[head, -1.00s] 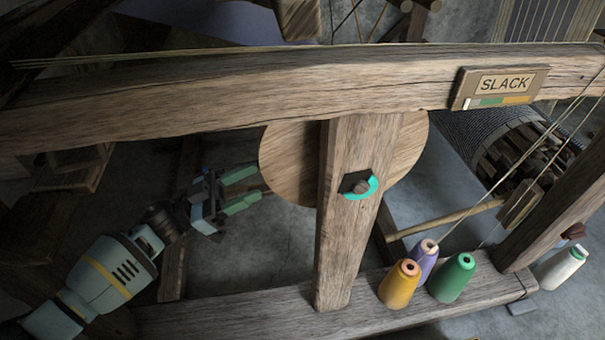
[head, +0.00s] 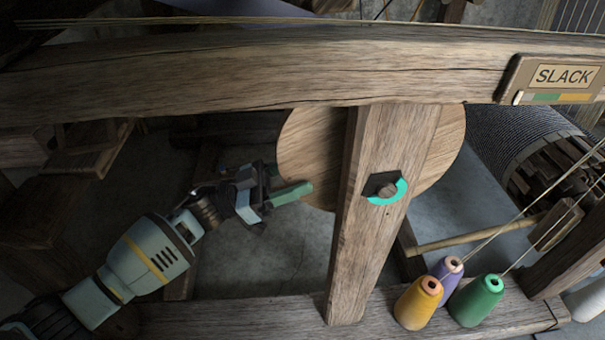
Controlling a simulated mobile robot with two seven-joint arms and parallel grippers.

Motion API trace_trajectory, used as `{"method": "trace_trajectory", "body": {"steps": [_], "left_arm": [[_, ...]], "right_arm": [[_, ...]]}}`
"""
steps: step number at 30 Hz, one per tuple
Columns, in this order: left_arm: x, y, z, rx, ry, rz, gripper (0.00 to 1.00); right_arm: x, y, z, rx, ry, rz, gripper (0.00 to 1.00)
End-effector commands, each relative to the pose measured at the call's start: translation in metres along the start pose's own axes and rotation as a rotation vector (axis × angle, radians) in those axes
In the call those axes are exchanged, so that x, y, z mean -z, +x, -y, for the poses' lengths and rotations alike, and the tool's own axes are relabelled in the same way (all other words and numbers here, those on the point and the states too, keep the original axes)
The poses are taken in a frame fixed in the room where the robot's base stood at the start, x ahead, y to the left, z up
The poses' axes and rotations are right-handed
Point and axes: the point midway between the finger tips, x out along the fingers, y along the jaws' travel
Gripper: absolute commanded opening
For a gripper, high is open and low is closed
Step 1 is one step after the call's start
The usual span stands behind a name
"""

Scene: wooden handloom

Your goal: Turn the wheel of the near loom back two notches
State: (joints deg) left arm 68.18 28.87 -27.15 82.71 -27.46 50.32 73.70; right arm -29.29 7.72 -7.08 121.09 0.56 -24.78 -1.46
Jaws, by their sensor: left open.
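The round wooden wheel (head: 308,150) of the loom sits behind an upright post (head: 364,240), which hides its middle. A dark plate with a teal arc and a round wooden hub (head: 387,190) shows on the post's front. My left gripper (head: 300,185) is open at the wheel's lower left rim. One green finger overlaps the rim in the picture; the other finger is mostly hidden, and I cannot tell whether either touches the wheel. A sign reading SLACK (head: 562,77) with a coloured strip is on the top beam. My right gripper is not in view.
A thick top beam (head: 250,75) runs above the wheel, and a lower beam (head: 250,315) runs below. Yellow (head: 418,303), purple (head: 446,272) and green (head: 476,300) thread cones stand on the lower beam, right of the post. Open floor shows below my left gripper.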

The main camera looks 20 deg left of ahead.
Motion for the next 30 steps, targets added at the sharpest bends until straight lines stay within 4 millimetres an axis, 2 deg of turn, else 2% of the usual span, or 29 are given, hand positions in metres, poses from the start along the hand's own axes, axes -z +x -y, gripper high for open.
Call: {"method": "trace_trajectory", "body": {"steps": [6, 14, 26, 30], "left_arm": [[-0.0005, 0.0144, -0.0002, 0.000, -0.001, 0.000, 0.54], [-0.0001, 0.0153, -0.0002, 0.000, 0.000, 0.000, 0.54], [-0.0001, 0.0149, -0.0002, 0.000, 0.000, 0.000, 0.01], [-0.0004, 0.0148, -0.0002, 0.000, -0.001, 0.000, 0.00]], "right_arm": [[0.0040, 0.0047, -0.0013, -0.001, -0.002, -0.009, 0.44], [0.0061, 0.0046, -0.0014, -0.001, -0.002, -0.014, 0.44], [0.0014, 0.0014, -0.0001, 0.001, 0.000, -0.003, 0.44], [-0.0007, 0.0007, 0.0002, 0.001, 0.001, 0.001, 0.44]]}}
